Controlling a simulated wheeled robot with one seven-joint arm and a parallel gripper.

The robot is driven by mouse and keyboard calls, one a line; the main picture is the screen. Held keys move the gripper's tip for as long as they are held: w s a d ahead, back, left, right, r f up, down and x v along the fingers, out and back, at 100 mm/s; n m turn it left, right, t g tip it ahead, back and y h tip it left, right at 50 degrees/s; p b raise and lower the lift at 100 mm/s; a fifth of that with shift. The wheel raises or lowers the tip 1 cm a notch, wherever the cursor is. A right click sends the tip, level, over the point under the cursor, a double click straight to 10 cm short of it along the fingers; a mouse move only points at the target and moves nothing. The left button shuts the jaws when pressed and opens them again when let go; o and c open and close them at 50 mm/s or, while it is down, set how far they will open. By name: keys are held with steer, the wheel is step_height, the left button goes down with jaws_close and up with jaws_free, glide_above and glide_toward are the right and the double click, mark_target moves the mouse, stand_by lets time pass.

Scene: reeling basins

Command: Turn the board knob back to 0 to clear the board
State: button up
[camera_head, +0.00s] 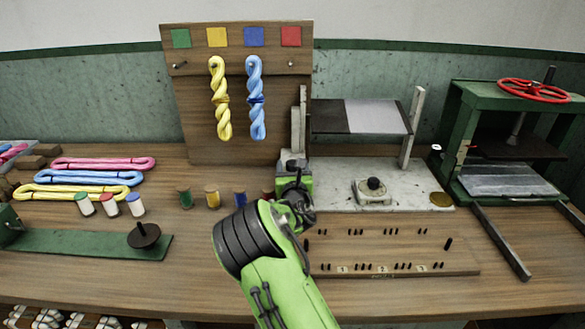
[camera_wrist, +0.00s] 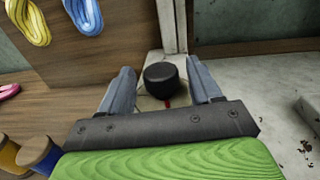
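In the wrist view a black round knob (camera_wrist: 161,80) sits on a small pale base with a red mark, at the foot of a grey upright post. My gripper (camera_wrist: 160,68) is open, its two fingers on either side of this knob with small gaps visible. In the head view my gripper (camera_head: 293,168) is at the foot of the left post and hides this knob. Another black knob (camera_head: 374,184) on a pale base stands on the grey slab to the right. I cannot read any 0 mark.
A wooden backboard (camera_head: 190,110) holds a yellow skein (camera_head: 220,98) and a blue skein (camera_head: 255,98). A pegged board (camera_head: 400,262) lies in front. Several spools, including a green one (camera_head: 185,197), stand left of my arm. A green press (camera_head: 500,140) stands right.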

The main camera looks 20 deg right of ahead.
steer(key=c, duration=0.9)
steer(key=shift+c, duration=0.2)
steer(key=shift+d+r+y+p, duration=0.1)
steer(key=shift+r+y+p, duration=0.15)
steer(key=shift+p, duration=0.85)
